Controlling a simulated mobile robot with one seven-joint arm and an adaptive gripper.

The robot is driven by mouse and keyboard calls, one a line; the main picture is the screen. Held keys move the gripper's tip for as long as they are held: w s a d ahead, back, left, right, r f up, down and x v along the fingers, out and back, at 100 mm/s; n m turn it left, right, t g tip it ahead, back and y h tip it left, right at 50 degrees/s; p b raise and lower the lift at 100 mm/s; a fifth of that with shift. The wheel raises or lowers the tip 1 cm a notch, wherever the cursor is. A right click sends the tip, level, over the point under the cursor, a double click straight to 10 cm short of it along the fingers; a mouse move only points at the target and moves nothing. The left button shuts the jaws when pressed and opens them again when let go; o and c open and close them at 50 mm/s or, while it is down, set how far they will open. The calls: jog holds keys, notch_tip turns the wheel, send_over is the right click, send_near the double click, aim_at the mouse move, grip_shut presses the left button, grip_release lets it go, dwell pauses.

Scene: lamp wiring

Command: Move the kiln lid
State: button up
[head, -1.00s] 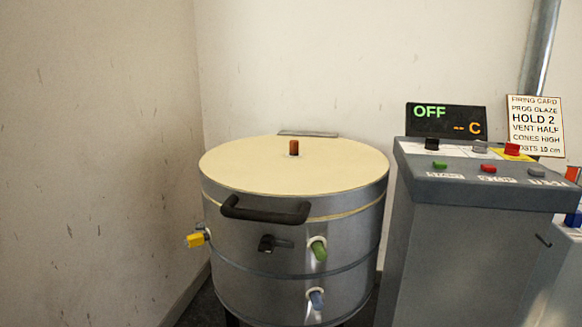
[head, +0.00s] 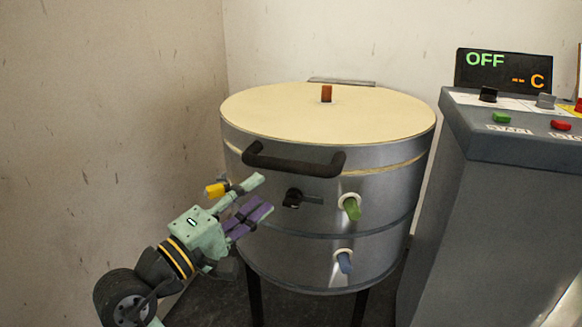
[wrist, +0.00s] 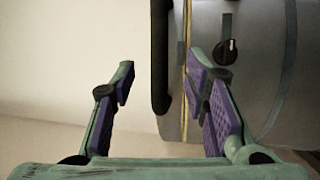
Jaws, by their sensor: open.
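The kiln lid (head: 330,115) is a round cream-topped disc with a grey rim, lying flat and shut on the grey kiln body (head: 290,240). A black bar handle (head: 292,165) sticks out from the front of its rim. My gripper (head: 264,194) is open and empty, in front of the kiln at lower left, just below the handle's left end. In the wrist view the handle (wrist: 160,50) shows upright between the lines of the two fingers (wrist: 160,75), the right finger overlapping the kiln wall. I cannot tell the exact gap to the handle.
A small orange-brown plug (head: 326,93) stands on the lid. A grey control console (head: 500,190) stands close at right; a wall is at left.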

aim_at(288, 170)
jog(key=p+x, duration=0.1)
jog(key=x, duration=0.9)
jog(key=shift+w+d+r, duration=0.15)
jog(key=shift+w+d, duration=0.05)
jog(key=shift+c, duration=0.3)
grip_shut()
